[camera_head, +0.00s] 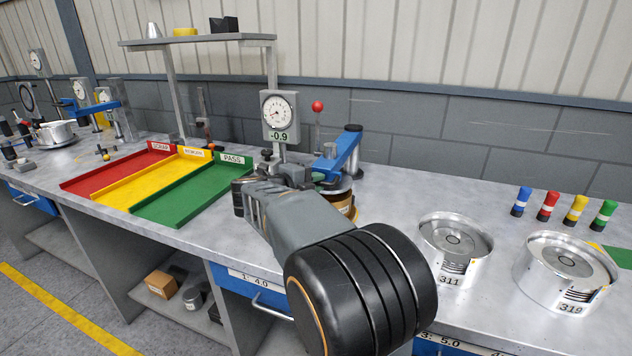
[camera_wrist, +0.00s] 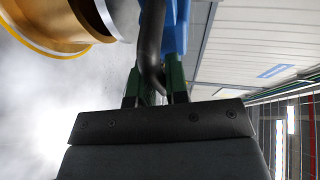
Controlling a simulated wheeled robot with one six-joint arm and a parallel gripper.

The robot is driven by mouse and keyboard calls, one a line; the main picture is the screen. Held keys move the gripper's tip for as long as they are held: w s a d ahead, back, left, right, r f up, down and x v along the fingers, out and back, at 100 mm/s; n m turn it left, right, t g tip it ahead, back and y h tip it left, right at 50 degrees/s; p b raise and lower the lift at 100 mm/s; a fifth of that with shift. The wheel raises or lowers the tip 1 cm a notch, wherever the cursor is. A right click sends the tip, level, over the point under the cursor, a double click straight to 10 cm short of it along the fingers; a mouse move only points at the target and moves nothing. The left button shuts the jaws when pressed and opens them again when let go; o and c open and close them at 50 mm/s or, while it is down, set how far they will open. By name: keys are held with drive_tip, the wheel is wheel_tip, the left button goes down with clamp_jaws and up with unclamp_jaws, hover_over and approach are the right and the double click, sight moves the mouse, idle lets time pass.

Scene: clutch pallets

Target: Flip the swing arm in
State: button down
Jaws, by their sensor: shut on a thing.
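The blue swing arm (camera_head: 343,152) is on the gauge stand in the middle of the bench, slanting from a dark-capped post toward my gripper. In the wrist view, its blue part (camera_wrist: 174,28) is at the top, beside a dark curved bar (camera_wrist: 151,45). My gripper (camera_wrist: 154,88) has its green fingers shut on this dark bar. In the head view my own arm hides most of the grip. A gold and silver round part (camera_head: 342,203) sits under the swing arm, partly hidden; it also shows at upper left in the wrist view (camera_wrist: 48,22).
A dial gauge (camera_head: 279,112) reading -0.9 and a red-knobbed lever (camera_head: 317,118) stand close by. Red (camera_head: 110,173), yellow (camera_head: 150,182) and green (camera_head: 190,195) trays lie left. Metal housings 311 (camera_head: 446,268) and 319 (camera_head: 545,293) and several coloured markers stand right.

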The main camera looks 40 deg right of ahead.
drive_tip(key=shift+w+a+r, duration=0.1)
drive_tip(key=shift+w+r, duration=0.1)
drive_tip(key=c, duration=1.3)
unclamp_jaws()
drive_tip(key=shift+w+a+f, duration=0.1)
drive_tip(key=shift+w+a, duration=0.05)
drive_tip(key=shift+w, duration=0.05)
drive_tip(key=shift+o, duration=0.9)
drive_tip(key=shift+s, duration=0.15)
drive_tip(key=v, duration=1.3)
drive_tip(key=shift+a, duration=0.3)
